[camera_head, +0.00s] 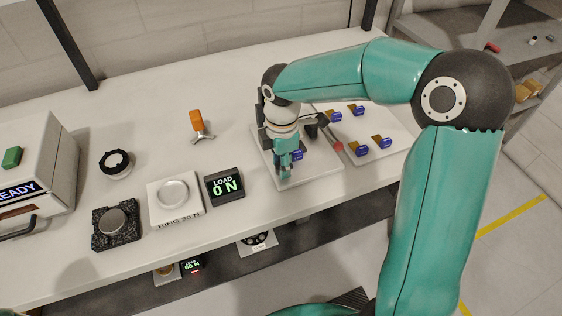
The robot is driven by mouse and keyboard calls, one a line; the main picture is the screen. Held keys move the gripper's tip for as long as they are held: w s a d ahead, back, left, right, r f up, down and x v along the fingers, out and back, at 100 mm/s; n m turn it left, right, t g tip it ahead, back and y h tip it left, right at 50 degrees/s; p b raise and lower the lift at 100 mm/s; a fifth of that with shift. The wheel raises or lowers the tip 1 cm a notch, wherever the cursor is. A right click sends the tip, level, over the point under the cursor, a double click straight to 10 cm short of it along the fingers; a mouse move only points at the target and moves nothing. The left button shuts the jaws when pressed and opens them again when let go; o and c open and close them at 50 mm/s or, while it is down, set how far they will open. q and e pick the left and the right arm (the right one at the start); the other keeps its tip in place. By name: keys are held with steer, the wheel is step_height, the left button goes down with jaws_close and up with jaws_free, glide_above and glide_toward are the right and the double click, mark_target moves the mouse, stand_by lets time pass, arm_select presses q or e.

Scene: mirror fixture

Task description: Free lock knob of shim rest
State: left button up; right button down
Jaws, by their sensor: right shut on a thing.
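My right gripper (286,172) points down over the front left part of a white base plate (318,177) on the bench. Its fingers are shut on a small part, which fits the lock knob of the shim rest; the fingers hide most of it. Dark parts of the fixture stand behind and beside the gripper. A lever with a red tip (338,146) sticks out on its right. A blue and brass piece (297,154) shows just right of the fingers. My left gripper is not in view.
A white tray (396,150) with several blue and brass pieces lies to the right. A load display (224,186) reading 0 N, a ring gauge block (160,208), a dark textured block (103,238) and an orange-handled tool (197,122) stand to the left. The bench's front edge is close.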

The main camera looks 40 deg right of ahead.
steer(key=shift+w, duration=0.1)
steer(key=c, duration=0.8)
jaws_free()
step_height(320, 180, up, 12)
stand_by(0.4)
